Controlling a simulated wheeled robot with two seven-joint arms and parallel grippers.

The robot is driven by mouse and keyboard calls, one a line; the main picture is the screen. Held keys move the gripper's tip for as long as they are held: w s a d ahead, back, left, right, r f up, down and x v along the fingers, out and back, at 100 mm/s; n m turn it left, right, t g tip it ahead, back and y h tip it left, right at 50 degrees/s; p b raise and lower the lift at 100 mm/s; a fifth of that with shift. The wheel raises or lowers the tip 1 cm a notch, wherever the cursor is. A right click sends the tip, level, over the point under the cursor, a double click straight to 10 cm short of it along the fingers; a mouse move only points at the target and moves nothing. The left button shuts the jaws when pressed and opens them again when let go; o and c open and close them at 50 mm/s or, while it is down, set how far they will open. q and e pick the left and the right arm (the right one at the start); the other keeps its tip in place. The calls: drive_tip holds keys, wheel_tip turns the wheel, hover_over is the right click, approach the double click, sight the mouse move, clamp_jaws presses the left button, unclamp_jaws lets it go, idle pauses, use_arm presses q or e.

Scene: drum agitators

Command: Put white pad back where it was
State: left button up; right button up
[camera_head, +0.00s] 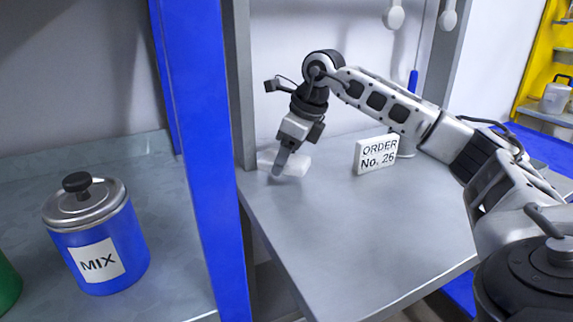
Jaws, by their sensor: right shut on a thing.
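The white pad (297,165) is a small white block at the left back of the grey table, close to the grey post. My right gripper (280,168) reaches down to it and is shut on it, with a finger across its near face. The fingers hide part of the pad, and I cannot tell whether it touches the table top. My left gripper is not in view.
The grey table (350,235) is mostly bare in front. A blue post (197,150) separates the left bench, where a blue MIX canister (97,240) stands.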

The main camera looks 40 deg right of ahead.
drive_tip(key=shift+s+f, duration=0.1)
drive_tip(key=shift+f, duration=0.95)
